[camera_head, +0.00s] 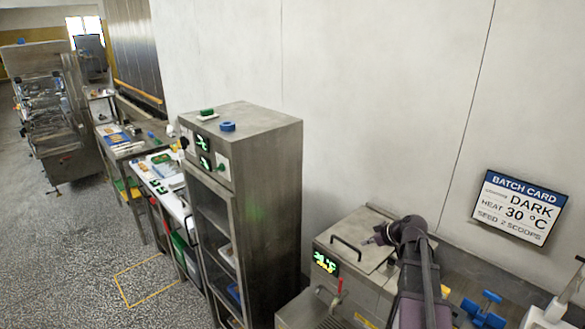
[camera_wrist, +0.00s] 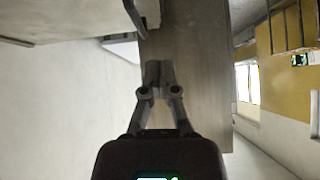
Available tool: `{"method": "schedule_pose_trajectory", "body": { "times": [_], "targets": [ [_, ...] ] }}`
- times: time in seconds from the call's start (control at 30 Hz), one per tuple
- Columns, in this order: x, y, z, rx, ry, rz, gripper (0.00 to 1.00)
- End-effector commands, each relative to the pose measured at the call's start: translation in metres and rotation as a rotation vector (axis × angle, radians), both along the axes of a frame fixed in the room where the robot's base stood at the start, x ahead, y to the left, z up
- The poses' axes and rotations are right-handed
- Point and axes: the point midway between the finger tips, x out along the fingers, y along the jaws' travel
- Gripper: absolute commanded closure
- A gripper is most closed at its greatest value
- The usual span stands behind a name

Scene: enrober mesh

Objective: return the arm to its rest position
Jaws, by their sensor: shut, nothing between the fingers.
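My gripper (camera_wrist: 159,70) is shut and empty in the wrist view, its two fingertips together in front of a grey-brown panel. In the head view my dark arm rises at the lower right, and the small gripper (camera_head: 375,239) points left above the steel machine (camera_head: 362,245) with the lidded top. I cannot tell the exact gap between the gripper and the lid.
A tall steel cabinet (camera_head: 268,165) stands left of the machine. A batch card (camera_head: 518,207) hangs on the wall at right. Blue items (camera_head: 484,309) lie on the counter at lower right. Worktables (camera_head: 126,150) line the wall at left; the speckled floor is open.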

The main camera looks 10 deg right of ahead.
Motion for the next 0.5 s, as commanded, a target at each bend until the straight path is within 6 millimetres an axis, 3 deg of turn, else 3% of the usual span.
{"method": "schedule_pose_trajectory", "body": {
  "times": [0.27,0.5],
  "targets": [
    [-0.012,0.032,-0.018,0.005,0.095,-0.010,1.00],
    [-0.043,0.090,-0.054,-0.012,0.304,-0.065,1.00]
  ]
}}
